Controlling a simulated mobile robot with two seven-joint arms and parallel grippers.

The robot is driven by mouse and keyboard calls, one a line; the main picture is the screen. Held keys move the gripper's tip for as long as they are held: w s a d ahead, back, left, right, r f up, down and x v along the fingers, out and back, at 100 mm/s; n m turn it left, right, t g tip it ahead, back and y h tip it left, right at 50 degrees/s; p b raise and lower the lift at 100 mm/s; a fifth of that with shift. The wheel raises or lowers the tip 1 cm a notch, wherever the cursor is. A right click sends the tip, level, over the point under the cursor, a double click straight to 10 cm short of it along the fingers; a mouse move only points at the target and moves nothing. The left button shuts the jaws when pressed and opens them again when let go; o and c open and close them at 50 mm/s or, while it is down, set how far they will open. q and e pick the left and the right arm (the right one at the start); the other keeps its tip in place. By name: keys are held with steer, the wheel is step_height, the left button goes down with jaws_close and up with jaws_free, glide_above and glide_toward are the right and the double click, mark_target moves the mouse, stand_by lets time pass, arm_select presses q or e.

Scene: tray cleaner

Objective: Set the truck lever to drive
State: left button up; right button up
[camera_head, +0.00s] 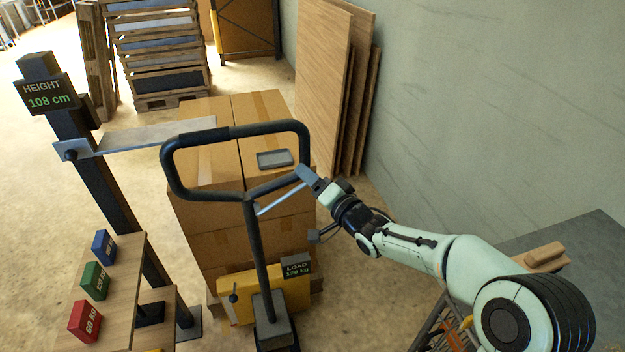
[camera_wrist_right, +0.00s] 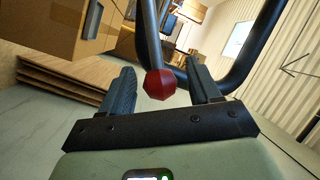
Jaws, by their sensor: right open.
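The pallet truck has a black loop handle (camera_head: 238,133) on an upright black shaft (camera_head: 258,250), with a yellow body (camera_head: 265,298) below. A thin grey lever rod (camera_head: 280,200) slants up from the shaft toward my right gripper (camera_head: 309,178). In the right wrist view, the lever's red knob (camera_wrist_right: 159,85) sits between the two spread fingers of my right gripper (camera_wrist_right: 162,77), with no clear contact on either side. The lever's knob is hidden in the head view. My left gripper is not in view.
Stacked cardboard boxes (camera_head: 205,225) stand behind the handle, with a small grey tray (camera_head: 275,158) on top. Wood panels (camera_head: 325,70) lean on the wall.

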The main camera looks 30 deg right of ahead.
jaws_close()
steer(key=shift+s+d+f+m+b, duration=0.1)
steer(key=shift+d+f+m+b, duration=0.15)
steer(key=shift+f, duration=0.15)
steer(key=shift+d+f+m+b, duration=0.1)
steer(key=shift+f+m, duration=0.15)
steer(key=shift+f, duration=0.15)
step_height(320, 180, down, 6)
steer(key=d+m+t+b, duration=0.1)
steer(key=m+t+b, duration=0.1)
steer(key=m+b, duration=0.2)
steer(key=shift+s+d+m+h, duration=0.15)
steer(key=shift+m+h, duration=0.25)
steer(key=shift+m, duration=0.2)
steer(key=shift+f+b, duration=0.15)
steer(key=shift+b, duration=0.15)
jaws_free()
steer(key=shift+s, duration=0.1)
